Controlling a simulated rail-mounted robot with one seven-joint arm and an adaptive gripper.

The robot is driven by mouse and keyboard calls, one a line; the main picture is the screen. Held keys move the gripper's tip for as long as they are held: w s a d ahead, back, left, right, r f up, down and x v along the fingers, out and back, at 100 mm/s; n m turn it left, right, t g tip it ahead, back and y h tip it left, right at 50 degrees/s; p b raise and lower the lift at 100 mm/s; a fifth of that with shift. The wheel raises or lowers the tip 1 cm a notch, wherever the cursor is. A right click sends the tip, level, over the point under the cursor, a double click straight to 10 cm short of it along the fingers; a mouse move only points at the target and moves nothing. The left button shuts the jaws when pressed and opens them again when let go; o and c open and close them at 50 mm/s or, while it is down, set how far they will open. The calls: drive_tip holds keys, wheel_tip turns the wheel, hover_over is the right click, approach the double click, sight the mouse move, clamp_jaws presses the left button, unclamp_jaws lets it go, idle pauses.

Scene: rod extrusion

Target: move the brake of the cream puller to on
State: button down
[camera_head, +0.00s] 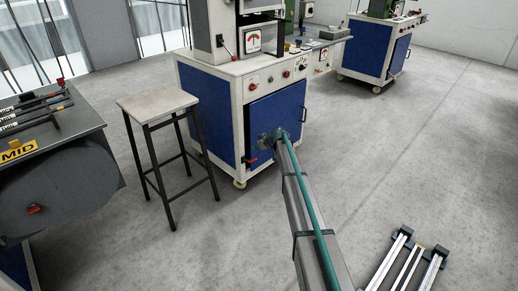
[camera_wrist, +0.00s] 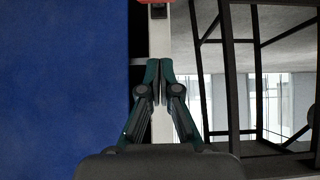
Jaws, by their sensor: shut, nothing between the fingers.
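A cream-framed machine with blue panels (camera_head: 212,107), likely the cream puller, stands upright on casters ahead of me. No label for its brake is readable. A small red handle (camera_head: 250,160) sits low on its front corner post, just left of my gripper. A lever (camera_head: 228,50) with a red end is higher up, beside a dial plate (camera_head: 253,41) with a red pointer. In the wrist view, my gripper (camera_wrist: 159,67) is shut and empty in front of the cream post (camera_wrist: 160,40), and a red part (camera_wrist: 157,2) is cut off at the top edge. In the head view my gripper (camera_head: 268,139) is small and its fingers are unclear.
A stool (camera_head: 158,102) stands left of the machine. A second cream and blue machine (camera_head: 375,55) is behind right. Metal rails (camera_head: 405,262) lie low at bottom right. The floor between is clear.

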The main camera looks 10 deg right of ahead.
sight(254, 160)
drive_tip(key=x, duration=0.5)
drive_tip(key=shift+w+a+f+b, duration=0.1)
drive_tip(key=shift+w+f+b, duration=0.15)
drive_tip(key=shift+b, duration=0.15)
drive_tip(key=s+f, duration=0.1)
drive_tip(key=d+f, duration=0.1)
drive_tip(key=shift+s+f+b, duration=0.4)
drive_tip(key=shift+s+d+f, duration=0.1)
drive_tip(key=shift+f, duration=0.1)
drive_tip(key=shift+f, duration=0.1)
